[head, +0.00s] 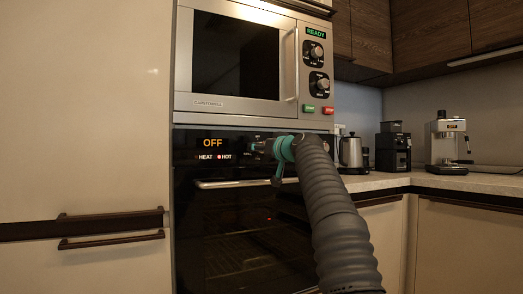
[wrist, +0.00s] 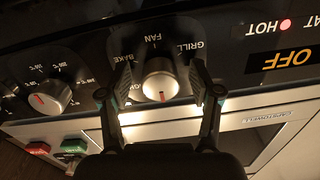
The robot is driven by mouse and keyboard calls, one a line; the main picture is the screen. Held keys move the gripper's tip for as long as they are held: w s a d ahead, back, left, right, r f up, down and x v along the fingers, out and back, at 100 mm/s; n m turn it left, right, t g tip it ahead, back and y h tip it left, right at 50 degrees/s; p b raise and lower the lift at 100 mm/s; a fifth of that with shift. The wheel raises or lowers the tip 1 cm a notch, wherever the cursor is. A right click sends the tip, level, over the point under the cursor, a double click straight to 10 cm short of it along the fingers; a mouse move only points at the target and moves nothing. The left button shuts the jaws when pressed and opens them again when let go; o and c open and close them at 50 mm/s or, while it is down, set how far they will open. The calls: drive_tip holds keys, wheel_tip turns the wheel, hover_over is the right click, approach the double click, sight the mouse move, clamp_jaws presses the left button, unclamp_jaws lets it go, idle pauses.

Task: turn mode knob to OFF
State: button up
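The mode knob (wrist: 160,80) is a round metal knob on the black oven panel, with BAKE, FAN and GRILL printed around it. The wrist picture is upside down. The knob's red mark is at its lower edge in that view, on the side opposite FAN. My gripper (wrist: 161,85) has one finger on each side of the knob, with visible gaps; it is open around it. In the head view my gripper (head: 262,147) is at the oven panel and hides the knob. The oven display (head: 213,142) reads OFF; it also shows in the wrist view (wrist: 287,61).
A second knob (wrist: 48,96) with temperature marks sits beside the mode knob. The HOT lamp (wrist: 285,24) is lit red. A microwave (head: 236,55) is above the panel, and the oven handle (head: 232,183) runs below. A kettle (head: 351,151) and coffee machine (head: 445,142) stand right.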

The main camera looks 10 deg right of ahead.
drive_tip(key=shift+s, duration=0.1)
drive_tip(key=shift+v, duration=0.85)
drive_tip(key=v, duration=1)
drive_tip(key=shift+d, duration=0.1)
